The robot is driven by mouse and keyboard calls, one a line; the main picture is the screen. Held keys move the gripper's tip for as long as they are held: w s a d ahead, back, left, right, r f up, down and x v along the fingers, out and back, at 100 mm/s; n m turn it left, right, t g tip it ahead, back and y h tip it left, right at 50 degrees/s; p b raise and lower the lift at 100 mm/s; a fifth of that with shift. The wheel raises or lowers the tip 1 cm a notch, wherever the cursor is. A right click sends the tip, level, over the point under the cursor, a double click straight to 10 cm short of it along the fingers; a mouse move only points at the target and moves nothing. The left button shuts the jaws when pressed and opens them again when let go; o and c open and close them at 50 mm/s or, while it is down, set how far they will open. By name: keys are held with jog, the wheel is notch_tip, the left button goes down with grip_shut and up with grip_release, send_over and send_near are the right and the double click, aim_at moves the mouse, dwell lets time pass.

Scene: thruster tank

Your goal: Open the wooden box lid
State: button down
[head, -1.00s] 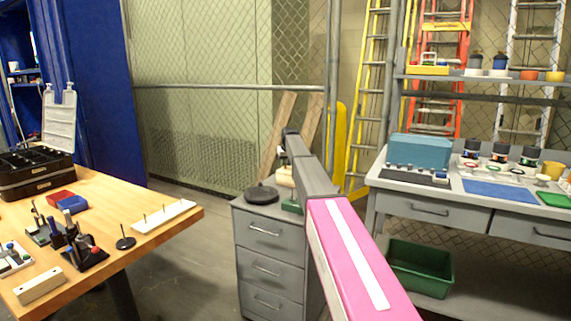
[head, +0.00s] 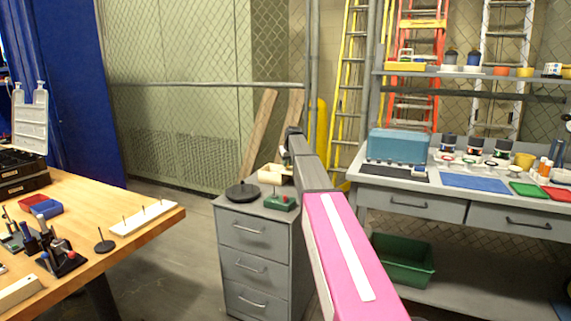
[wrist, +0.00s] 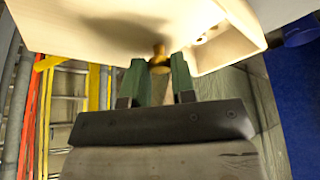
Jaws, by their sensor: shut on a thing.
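The pale wooden box (head: 271,174) sits on the grey drawer cabinet in the head view, partly hidden behind my arm. In the wrist view its pale wood (wrist: 110,22) fills the top of the picture, with a hollow open end at the right. A small brass knob (wrist: 158,50) sticks out from the wood. My gripper (wrist: 158,65) has its two green fingers on either side of this knob and is shut on it. The head view hides my gripper behind the arm. How far the lid is raised is not clear.
The grey drawer cabinet (head: 252,245) also carries a black round disc (head: 242,192) and a green block with a red knob (head: 280,202), both close to the box. A wooden table (head: 150,230) stands left, a grey workbench (head: 470,195) right. Floor shows between table and cabinet.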

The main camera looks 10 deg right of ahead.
aim_at(291, 172)
jog(key=c, duration=0.9)
grip_release()
jog(key=shift+c, duration=0.2)
jog(key=v, duration=1)
jog(key=shift+s+r, duration=0.2)
jog(key=shift+r, duration=0.15)
